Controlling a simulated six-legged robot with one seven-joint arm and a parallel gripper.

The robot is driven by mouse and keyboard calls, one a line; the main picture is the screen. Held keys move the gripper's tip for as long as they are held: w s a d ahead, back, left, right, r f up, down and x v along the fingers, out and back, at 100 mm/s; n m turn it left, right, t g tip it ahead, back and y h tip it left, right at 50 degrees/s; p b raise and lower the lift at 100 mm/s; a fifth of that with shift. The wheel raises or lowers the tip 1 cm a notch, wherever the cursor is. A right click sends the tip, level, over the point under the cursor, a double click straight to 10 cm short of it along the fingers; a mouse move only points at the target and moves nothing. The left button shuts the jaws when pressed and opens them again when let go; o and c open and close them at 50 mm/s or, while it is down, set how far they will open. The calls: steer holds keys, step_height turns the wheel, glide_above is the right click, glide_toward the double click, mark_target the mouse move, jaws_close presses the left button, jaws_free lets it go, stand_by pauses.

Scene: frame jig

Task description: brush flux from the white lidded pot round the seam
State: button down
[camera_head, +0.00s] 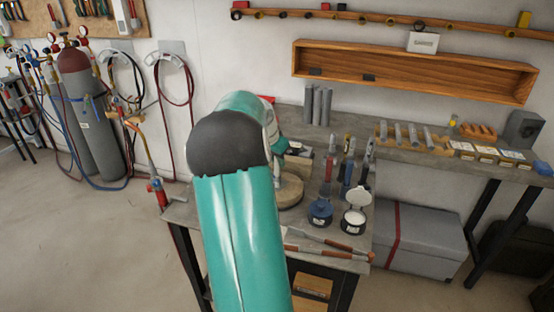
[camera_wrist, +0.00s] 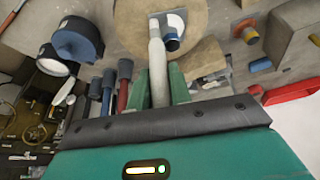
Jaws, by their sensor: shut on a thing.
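In the wrist view my gripper (camera_wrist: 164,85) is shut on a slim pale rod, seemingly the brush (camera_wrist: 157,65). It points away over a round tan disc (camera_wrist: 130,22). A short blue-and-white piece (camera_wrist: 172,30) shows beside the rod's far end; I cannot tell whether they touch. The seam is not clear. The white pot (camera_head: 355,222), its lid raised, stands at the bench's front right in the head view, beside a blue pot (camera_head: 320,212). My arm hides the gripper and brush there; the disc (camera_head: 289,192) is partly covered.
Several upright dark-handled tools (camera_head: 348,172) stand behind the pots. Wooden-handled tools (camera_head: 325,248) lie along the front edge. Grey tubes (camera_head: 318,105) stand at the back. A long wooden shelf (camera_head: 415,78) hangs on the wall. Gas cylinders (camera_head: 90,110) stand at left.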

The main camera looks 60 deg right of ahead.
steer(key=shift+f, duration=0.45)
stand_by(0.4)
steer(key=shift+s+d, duration=0.15)
steer(key=shift+d, duration=0.45)
steer(key=shift+s+d, duration=0.15)
steer(key=shift+d, duration=0.45)
steer(key=shift+d, duration=0.1)
steer(key=shift+a, duration=0.2)
stand_by(0.4)
steer(key=shift+a, duration=0.1)
